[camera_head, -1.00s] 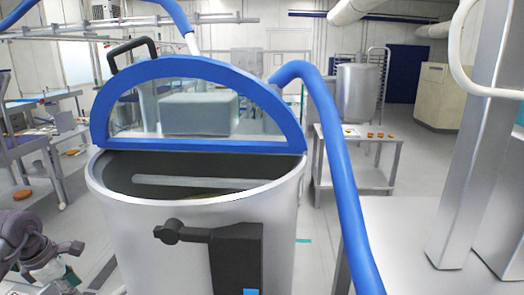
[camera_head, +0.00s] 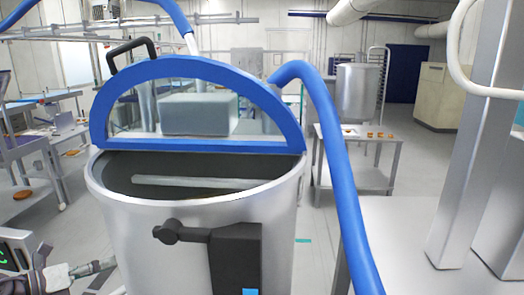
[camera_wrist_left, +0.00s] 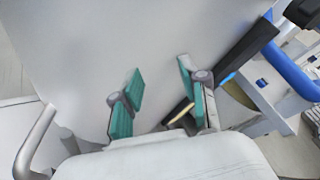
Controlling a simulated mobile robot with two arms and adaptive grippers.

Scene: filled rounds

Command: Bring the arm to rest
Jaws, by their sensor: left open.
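My left gripper (camera_head: 98,272) shows at the bottom left of the head view, just left of a large metal vat (camera_head: 150,235). In the left wrist view my left gripper (camera_wrist_left: 160,98) has its two green-padded fingers spread apart with nothing held between them. The vat's pale side wall (camera_wrist_left: 120,40) fills much of that view beyond the fingers. I cannot tell how near the fingertips are to it. My right gripper does not show.
The vat has a half-open blue-rimmed lid (camera_head: 205,68) and a black box (camera_head: 236,262) on its front. A blue hose (camera_head: 340,150) runs down to its right. A metal table (camera_head: 405,225) stands at the right. A low cart (camera_head: 362,178) stands behind.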

